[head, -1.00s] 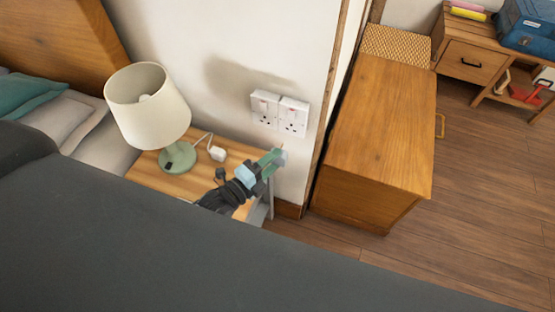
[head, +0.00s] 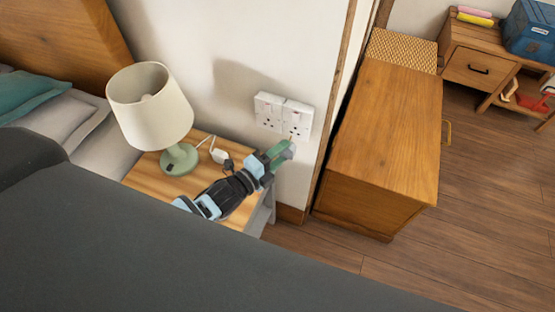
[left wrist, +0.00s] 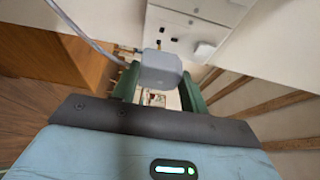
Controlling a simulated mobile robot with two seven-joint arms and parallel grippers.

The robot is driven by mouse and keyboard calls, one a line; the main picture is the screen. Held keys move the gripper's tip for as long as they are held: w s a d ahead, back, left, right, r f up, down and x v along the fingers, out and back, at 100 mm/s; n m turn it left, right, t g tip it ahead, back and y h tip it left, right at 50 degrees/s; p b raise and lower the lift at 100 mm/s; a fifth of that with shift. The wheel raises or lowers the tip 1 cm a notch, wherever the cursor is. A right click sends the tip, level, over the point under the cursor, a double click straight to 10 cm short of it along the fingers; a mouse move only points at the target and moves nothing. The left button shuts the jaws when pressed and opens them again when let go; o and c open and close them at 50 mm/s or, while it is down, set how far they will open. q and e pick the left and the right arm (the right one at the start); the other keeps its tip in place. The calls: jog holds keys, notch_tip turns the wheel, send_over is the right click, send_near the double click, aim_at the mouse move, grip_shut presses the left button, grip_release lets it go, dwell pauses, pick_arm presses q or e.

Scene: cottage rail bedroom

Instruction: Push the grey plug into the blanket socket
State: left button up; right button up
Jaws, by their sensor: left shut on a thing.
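My left gripper (head: 283,151) has green fingers and is just below the white double wall socket (head: 297,118). In the left wrist view its fingers (left wrist: 160,92) are shut on a grey plug (left wrist: 160,68), with a grey cable running to the upper left. Brass-coloured pins show at the plug's left side. The socket plate (left wrist: 190,22) appears beyond the plug in that view; plug and plate look apart. Which of the two outlets is the blanket socket I cannot tell. In the head view the fingers mostly hide the plug. My right gripper is not in view.
A lamp (head: 150,110) stands on the wooden bedside table (head: 150,180). A wooden cabinet (head: 385,140) stands right of the wall corner. The dark bed cover (head: 180,255) fills the front.

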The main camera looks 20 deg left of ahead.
pick_arm(q)
jog(key=shift+w, duration=0.8)
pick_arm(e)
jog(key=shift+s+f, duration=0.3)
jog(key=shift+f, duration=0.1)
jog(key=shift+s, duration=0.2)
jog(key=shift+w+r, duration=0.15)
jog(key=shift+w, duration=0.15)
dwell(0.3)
pick_arm(q)
jog(key=shift+w+d+b, duration=0.1)
jog(key=shift+w+b, duration=0.2)
jog(key=shift+w, duration=0.25)
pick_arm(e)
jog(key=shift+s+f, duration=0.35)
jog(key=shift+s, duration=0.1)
pick_arm(q)
jog(key=shift+w+b, duration=0.45)
jog(key=shift+w, duration=0.8)
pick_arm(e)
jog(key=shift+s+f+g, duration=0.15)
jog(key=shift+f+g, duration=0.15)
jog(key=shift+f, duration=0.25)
pick_arm(q)
jog(key=o, duration=0.9)
jog(key=shift+w, duration=0.1)
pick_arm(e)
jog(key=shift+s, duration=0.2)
